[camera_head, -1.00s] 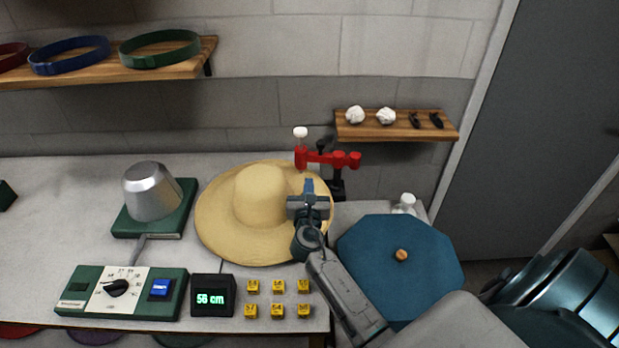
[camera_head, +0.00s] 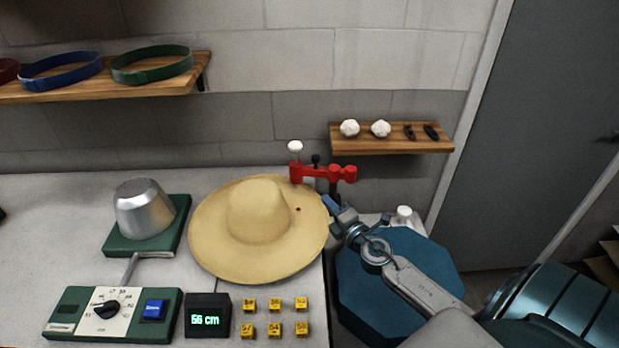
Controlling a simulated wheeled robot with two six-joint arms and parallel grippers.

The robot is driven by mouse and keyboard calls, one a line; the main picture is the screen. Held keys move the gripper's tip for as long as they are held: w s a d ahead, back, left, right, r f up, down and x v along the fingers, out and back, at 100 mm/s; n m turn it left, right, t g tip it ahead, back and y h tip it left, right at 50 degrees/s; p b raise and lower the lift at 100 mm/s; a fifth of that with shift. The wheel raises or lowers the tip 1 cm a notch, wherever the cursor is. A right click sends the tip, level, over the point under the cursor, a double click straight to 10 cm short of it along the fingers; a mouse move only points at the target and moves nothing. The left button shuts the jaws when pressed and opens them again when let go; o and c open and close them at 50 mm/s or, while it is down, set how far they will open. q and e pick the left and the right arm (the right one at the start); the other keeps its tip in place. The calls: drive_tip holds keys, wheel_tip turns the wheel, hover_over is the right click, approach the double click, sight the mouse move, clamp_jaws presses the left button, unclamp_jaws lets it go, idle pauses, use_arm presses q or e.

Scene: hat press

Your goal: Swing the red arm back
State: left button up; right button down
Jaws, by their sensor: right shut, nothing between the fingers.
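The red arm (camera_head: 322,173) stands behind the hat, at the back right corner of the table. It is level, with a white knob (camera_head: 295,147) at its left end, and its left end lies over the hat's back right brim. The straw hat (camera_head: 257,215) lies on the table with a small dark spot on its right brim. My right gripper (camera_head: 334,207) is shut and empty, just off the hat's right brim and below the red arm in the picture, apart from the red arm. My left gripper is out of view.
A metal block on a green base (camera_head: 114,240) stands left of the hat. A control box (camera_head: 72,327), a "56 cm" display (camera_head: 208,316) and several yellow cubes (camera_head: 274,304) line the front. A blue octagonal stool (camera_head: 362,300) is at right. A wooden shelf (camera_head: 390,146) hangs behind.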

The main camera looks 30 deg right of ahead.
drive_tip(key=m+y, duration=0.1)
drive_tip(key=y, duration=0.1)
drive_tip(key=p, duration=0.2)
approach(302, 171)
drive_tip(key=w+a, duration=0.2)
drive_tip(key=a, duration=0.1)
drive_tip(key=w, duration=0.1)
drive_tip(key=w+d+b, duration=0.1)
drive_tip(key=w, duration=0.1)
drive_tip(key=shift+w+d+r+m, duration=0.1)
drive_tip(key=shift+d+r+m, duration=0.2)
drive_tip(key=shift+d, duration=0.1)
drive_tip(key=shift+w+d+b, duration=0.3)
drive_tip(key=shift+w+d, duration=0.05)
